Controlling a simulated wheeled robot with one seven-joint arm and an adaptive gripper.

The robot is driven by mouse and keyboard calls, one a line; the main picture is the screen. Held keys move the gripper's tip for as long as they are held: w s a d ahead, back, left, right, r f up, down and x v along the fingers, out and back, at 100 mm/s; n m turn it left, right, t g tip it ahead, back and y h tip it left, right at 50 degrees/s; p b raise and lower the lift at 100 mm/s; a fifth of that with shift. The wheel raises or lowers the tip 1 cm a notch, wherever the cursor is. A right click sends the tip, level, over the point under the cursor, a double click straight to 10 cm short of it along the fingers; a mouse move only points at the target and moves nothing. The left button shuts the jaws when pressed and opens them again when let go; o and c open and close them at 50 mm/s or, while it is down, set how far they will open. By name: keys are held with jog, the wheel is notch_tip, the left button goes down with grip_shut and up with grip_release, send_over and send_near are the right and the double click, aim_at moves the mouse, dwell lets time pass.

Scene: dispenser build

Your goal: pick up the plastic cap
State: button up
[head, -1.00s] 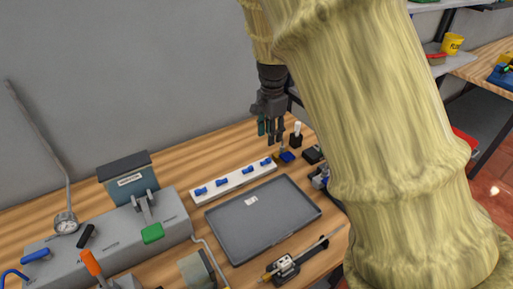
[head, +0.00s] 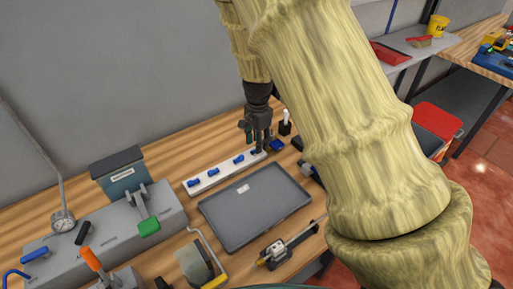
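A white strip (head: 224,173) on the wooden bench bears several small blue pieces, which look like plastic caps. The rightmost blue piece (head: 256,152) is directly below my gripper (head: 258,148) in the head view and partly covered by its fingers. My gripper points down at the right end of the strip. The fingers are small and dark here, so I cannot tell whether they are open, shut or touching the piece. Another blue item (head: 277,145) sits just right of the gripper, on the bench.
A grey tray (head: 255,207) lies in front of the strip. A black holder with a white-topped item (head: 285,123) stands close right of my gripper. The wall is behind.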

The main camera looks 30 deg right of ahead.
jog(key=shift+f, duration=1.05)
jog(key=c, duration=0.8)
jog(key=shift+o, duration=0.2)
jog(key=shift+r+b, duration=0.35)
jog(key=shift+r, duration=0.4)
notch_tip(320, 180, up, 2)
jog(key=shift+b, duration=0.5)
jog(key=s+a+b, duration=0.2)
jog(key=s+a, duration=0.1)
jog(key=s, duration=0.4)
jog(key=s+a+r+b, duration=0.1)
jog(key=s+a+b, duration=0.1)
jog(key=s, duration=0.6)
jog(key=shift+a+r, duration=0.25)
jog(key=shift+a, duration=0.3)
grip_shut()
